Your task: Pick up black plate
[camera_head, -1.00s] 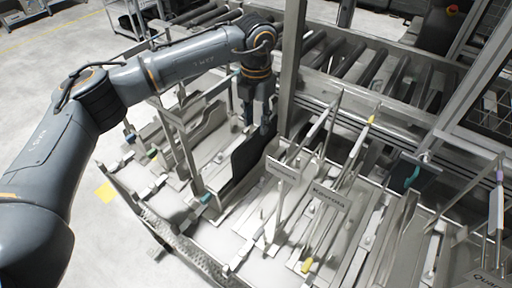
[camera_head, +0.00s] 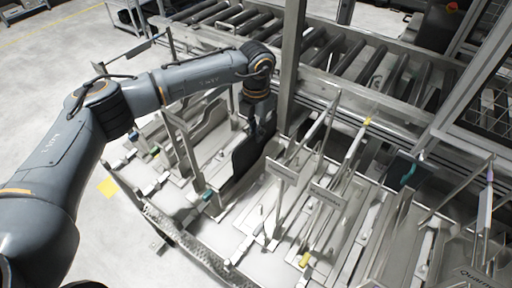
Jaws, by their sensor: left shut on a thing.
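The black plate (camera_head: 247,154) stands upright on edge among the metal rails of the rack, left of the grey vertical post. My left arm comes in from the left and reaches down over it. My left gripper (camera_head: 262,132) is shut on the upper right edge of the plate, next to the post. The fingertips are small and partly dark against the plate. My right gripper is not in view.
The grey post (camera_head: 291,65) rises close to the right of my left gripper. A roller conveyor (camera_head: 385,75) runs behind the rack. Metal dividers with name labels (camera_head: 328,195) stand to the right. Open floor (camera_head: 50,95) lies at the left.

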